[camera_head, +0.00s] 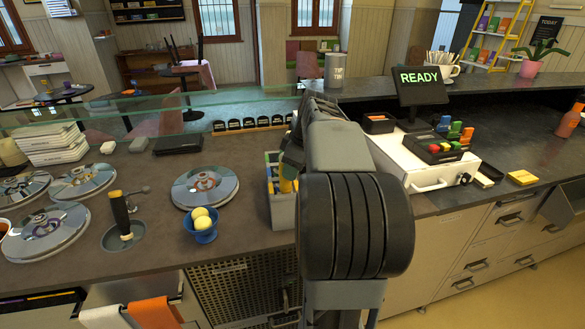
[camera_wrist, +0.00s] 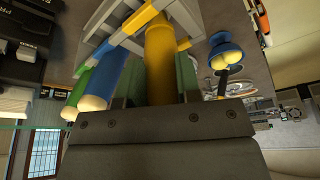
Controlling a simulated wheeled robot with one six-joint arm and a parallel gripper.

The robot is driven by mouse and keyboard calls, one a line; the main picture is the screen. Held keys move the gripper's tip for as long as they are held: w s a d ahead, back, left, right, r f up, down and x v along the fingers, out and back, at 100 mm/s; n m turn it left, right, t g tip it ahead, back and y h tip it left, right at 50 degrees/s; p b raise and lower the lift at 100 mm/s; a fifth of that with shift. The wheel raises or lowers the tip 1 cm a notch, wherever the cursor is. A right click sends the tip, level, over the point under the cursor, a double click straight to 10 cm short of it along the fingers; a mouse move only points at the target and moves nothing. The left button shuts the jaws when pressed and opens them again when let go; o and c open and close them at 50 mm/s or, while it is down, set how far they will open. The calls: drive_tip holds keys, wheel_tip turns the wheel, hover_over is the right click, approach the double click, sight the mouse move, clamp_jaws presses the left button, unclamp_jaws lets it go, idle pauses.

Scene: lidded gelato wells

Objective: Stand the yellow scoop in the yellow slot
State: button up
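The yellow scoop's thick handle (camera_wrist: 160,62) runs up the middle of the wrist view, between the two greenish fingers of my gripper (camera_wrist: 161,85), which look closed on it. A little yellow (camera_head: 286,185) shows below my gripper (camera_head: 290,158) in the head view. The grey slotted rack (camera_head: 284,213) is directly under my gripper. In the wrist view the scoop's far end reaches the rack (camera_wrist: 183,13) beside a yellow strip (camera_wrist: 128,22). I cannot tell how deep it sits. A blue handle (camera_wrist: 106,82) and a green handle (camera_wrist: 82,88) stand beside it.
A white box with a black tray (camera_head: 440,147) and a READY screen (camera_head: 420,84) are right of my arm.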

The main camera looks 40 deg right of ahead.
drive_tip(key=o, duration=0.5)
drive_tip(key=shift+o, duration=0.2)
drive_tip(key=w+a+p+v, duration=0.1)
drive_tip(key=p+v, duration=0.6)
drive_tip(key=v, duration=0.2)
drive_tip(key=shift+d+r, duration=0.15)
drive_tip(key=shift+r, duration=0.15)
drive_tip(key=shift+w, duration=0.1)
